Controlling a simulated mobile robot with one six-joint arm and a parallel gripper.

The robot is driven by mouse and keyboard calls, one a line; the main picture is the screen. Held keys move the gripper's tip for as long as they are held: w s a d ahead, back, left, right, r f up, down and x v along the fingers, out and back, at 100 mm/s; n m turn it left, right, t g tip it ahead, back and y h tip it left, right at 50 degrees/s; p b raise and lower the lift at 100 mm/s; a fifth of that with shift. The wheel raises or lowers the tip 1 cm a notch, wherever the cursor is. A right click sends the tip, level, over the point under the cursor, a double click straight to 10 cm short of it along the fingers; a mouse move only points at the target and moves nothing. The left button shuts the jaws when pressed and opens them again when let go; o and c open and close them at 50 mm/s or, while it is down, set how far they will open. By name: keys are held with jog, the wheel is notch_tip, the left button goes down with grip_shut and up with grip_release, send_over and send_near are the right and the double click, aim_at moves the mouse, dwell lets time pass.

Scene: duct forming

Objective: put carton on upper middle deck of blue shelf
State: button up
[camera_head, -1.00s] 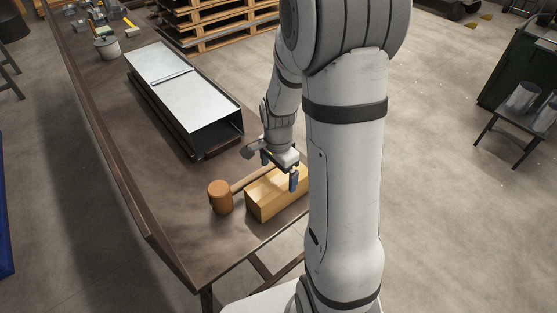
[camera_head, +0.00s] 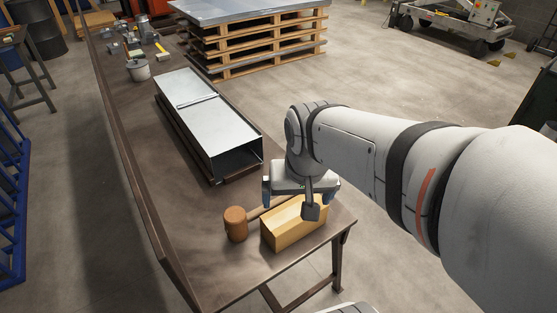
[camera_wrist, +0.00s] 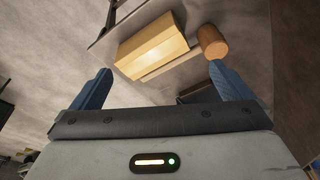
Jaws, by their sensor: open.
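A yellow-tan box-shaped block (camera_head: 290,226) lies on the near end of the brown workbench. It also shows in the wrist view (camera_wrist: 152,47); I cannot tell whether it is the carton, and no other carton shows. My gripper (camera_head: 299,192) is open and empty, above and just behind the block. In the wrist view my two blue fingers (camera_wrist: 160,75) stand wide apart, with the block beyond them, apart from both. Blue frame bars (camera_head: 12,200) stand at the left edge, perhaps part of the blue shelf; its decks cannot be made out.
A wooden mallet (camera_head: 235,224) lies beside the block, its handle running behind it. A sheet-metal duct (camera_head: 205,112) lies along the workbench (camera_head: 190,235). Stacked pallets (camera_head: 255,50) stand behind.

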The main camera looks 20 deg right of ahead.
jog(key=shift+s+a+r+n, duration=0.1)
jog(key=shift+s+r+n, duration=0.1)
jog(key=shift+s+n, duration=0.3)
jog(key=shift+s+a+r+n, duration=0.1)
jog(key=shift+s+r+n, duration=0.1)
jog(key=shift+s+n, duration=0.3)
jog(key=n+g+b, duration=0.3)
jog(key=n+b, duration=0.1)
jog(key=n, duration=1.7)
send_over(295, 210)
notch_tip(295, 210, down, 16)
jog(key=shift+f, duration=0.2)
jog(key=shift+f+n, duration=0.4)
jog(key=shift+f, duration=0.25)
notch_tip(295, 210, down, 7)
jog(key=shift+r, duration=0.15)
jog(key=shift+s, duration=0.1)
jog(key=c, duration=1.5)
